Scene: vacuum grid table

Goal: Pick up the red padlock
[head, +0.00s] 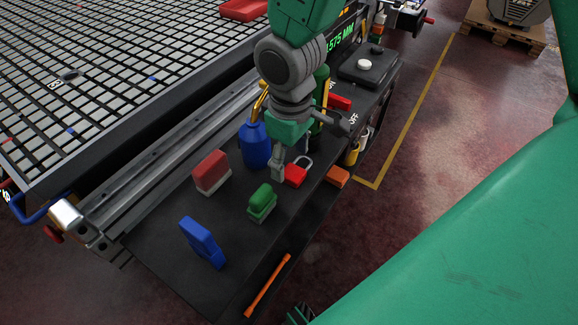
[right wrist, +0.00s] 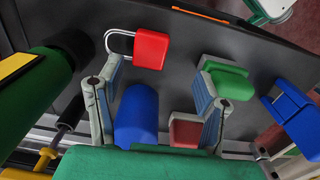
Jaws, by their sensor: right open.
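The red padlock (head: 296,175) lies on the dark shelf beside the grid table, its grey shackle toward the back. It also shows in the right wrist view (right wrist: 152,48), with the shackle at its left. My right gripper (head: 285,163) is open and comes down from above, close beside the padlock. In the right wrist view its fingers (right wrist: 158,78) are spread wide. The padlock is beyond the left fingertip, and no contact is clear. A blue bottle (right wrist: 137,116) shows between the fingers, lower down. My left gripper is not in view.
A blue object (head: 202,242) stands nearer the front.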

